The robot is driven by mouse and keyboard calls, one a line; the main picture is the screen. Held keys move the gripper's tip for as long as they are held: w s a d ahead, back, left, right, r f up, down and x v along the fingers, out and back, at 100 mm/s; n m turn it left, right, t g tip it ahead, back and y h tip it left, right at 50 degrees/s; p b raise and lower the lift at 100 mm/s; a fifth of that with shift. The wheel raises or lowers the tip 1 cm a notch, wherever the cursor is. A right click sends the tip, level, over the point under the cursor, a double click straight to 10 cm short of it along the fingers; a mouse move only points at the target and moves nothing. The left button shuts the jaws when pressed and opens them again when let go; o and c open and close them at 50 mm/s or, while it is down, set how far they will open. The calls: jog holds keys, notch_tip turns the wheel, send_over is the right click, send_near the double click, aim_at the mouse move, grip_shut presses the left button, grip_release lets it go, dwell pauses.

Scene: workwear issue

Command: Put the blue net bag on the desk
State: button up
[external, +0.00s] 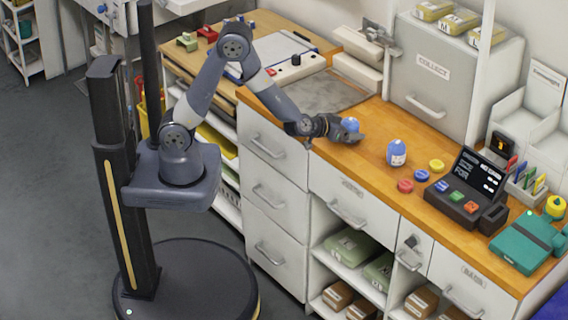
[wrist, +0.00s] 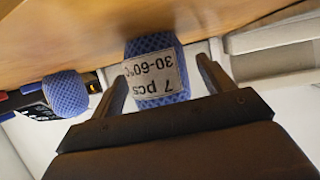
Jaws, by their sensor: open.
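A blue net bag (external: 350,125) with a pale label stands on the wooden desk (external: 372,170), at my gripper (external: 342,132). In the wrist view, which is upside down, this bag (wrist: 152,47) shows its label reading "7 pcs 30-60°C" and appears to rest on the desk (wrist: 60,30). My gripper (wrist: 160,78) is open, with one finger on each side of the bag; whether either finger touches it is unclear. A second blue net bag (external: 397,153) stands on the desk to the right, and shows at left in the wrist view (wrist: 65,94).
Small yellow (external: 436,165), red (external: 405,186) and blue (external: 421,175) discs lie right of the second bag. A black terminal (external: 465,190) and a teal case (external: 522,243) stand further right. A grey collect cabinet (external: 440,85) stands behind. The desk's front strip is clear.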

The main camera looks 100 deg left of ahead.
aim_at(349, 120)
jog(key=shift+r, duration=0.25)
jog(key=p+v, duration=0.1)
jog(key=v, duration=1.1)
jog(key=shift+f, duration=0.15)
jog(key=b+x, duration=0.1)
jog(key=x, duration=1.1)
jog(key=shift+w+a+r, duration=0.1)
jog(key=shift+r, duration=0.1)
jog(key=shift+r+p, duration=0.4)
jog(key=shift+r, duration=0.95)
